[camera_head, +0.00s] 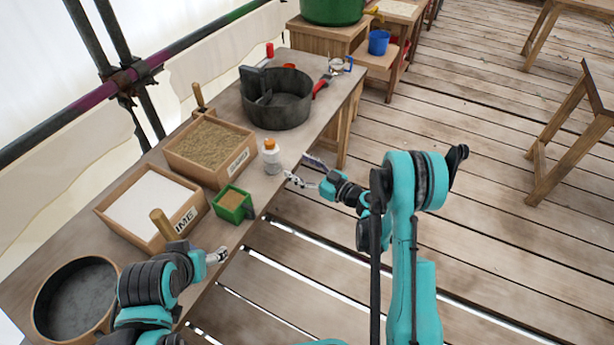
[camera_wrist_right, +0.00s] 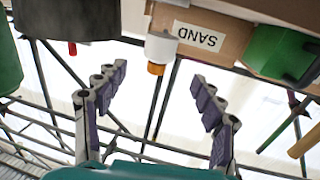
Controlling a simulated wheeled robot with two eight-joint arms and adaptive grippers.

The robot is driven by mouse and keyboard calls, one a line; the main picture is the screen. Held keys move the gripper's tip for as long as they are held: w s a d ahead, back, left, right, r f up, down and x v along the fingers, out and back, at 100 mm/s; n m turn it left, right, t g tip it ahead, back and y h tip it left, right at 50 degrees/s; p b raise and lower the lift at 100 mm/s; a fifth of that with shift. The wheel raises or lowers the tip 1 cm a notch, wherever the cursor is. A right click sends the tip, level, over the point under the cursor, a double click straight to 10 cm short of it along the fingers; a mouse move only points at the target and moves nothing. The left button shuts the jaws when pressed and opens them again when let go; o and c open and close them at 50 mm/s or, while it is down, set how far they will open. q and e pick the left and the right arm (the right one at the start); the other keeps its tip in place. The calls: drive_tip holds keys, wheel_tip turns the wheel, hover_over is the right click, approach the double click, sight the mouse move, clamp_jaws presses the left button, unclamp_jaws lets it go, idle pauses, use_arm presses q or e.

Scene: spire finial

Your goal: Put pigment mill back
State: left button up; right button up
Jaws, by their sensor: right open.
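A small pale jar with an orange cap (camera_head: 271,155), which I take for the pigment mill, stands upright on the workbench near its front edge, by the sand box. In the right wrist view the jar (camera_wrist_right: 160,47) appears upside down, beyond the fingertips and roughly centred between them. My right gripper (camera_head: 303,171) is open and empty just off the bench edge, to the right of the jar and apart from it. My left gripper (camera_head: 217,257) is low at the bench's front edge, below the green box; its finger gap is too small to judge.
The workbench (camera_head: 318,110) holds a sand box (camera_head: 247,163), a box of white powder (camera_head: 186,224), a green box (camera_head: 233,204), a dark round pan (camera_head: 280,112) and a round tub (camera_head: 75,298). A red-handled tool (camera_head: 320,86) lies behind.

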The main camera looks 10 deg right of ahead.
drive_tip(key=s+a+r+m+g+h, duration=0.1)
drive_tip(key=s+r+m+g+h, duration=0.3)
drive_tip(key=s+r, duration=0.5)
drive_tip(key=s+d+m+h, duration=0.2)
drive_tip(key=s+d+h, duration=0.2)
drive_tip(key=s, duration=0.7)
drive_tip(key=s+d+m+g+h, duration=0.1)
drive_tip(key=s+d+m+h, duration=0.2)
drive_tip(key=s+d, duration=0.3)
drive_tip(key=s+r+h, duration=0.1)
drive_tip(key=s, duration=0.4)
drive_tip(key=shift+s+d+g+h, duration=0.2)
drive_tip(key=shift+d+g+h, duration=0.1)
drive_tip(key=shift+h, duration=0.1)
